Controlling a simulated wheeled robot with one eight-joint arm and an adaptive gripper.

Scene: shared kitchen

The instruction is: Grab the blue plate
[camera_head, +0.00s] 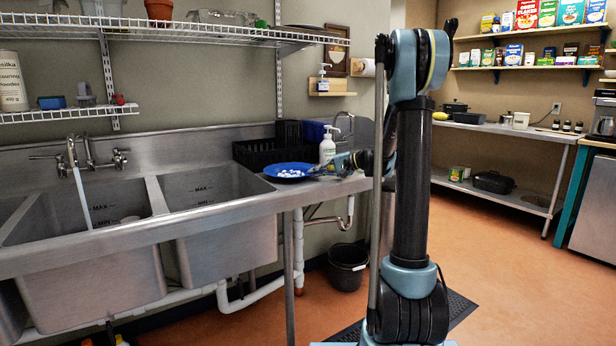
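The blue plate (275,173) lies on the steel drainboard to the right of the sink basins. Several small white pieces lie on it. My gripper (322,168) is at the plate's right edge, low over the counter.
A white pump bottle (327,147) stands close behind my gripper. A black dish rack (258,152) and a blue bin (314,131) stand behind the plate. The sink basin (213,187) opens just left of the plate. A wire shelf (200,33) hangs above. A black bucket (347,268) stands on the floor.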

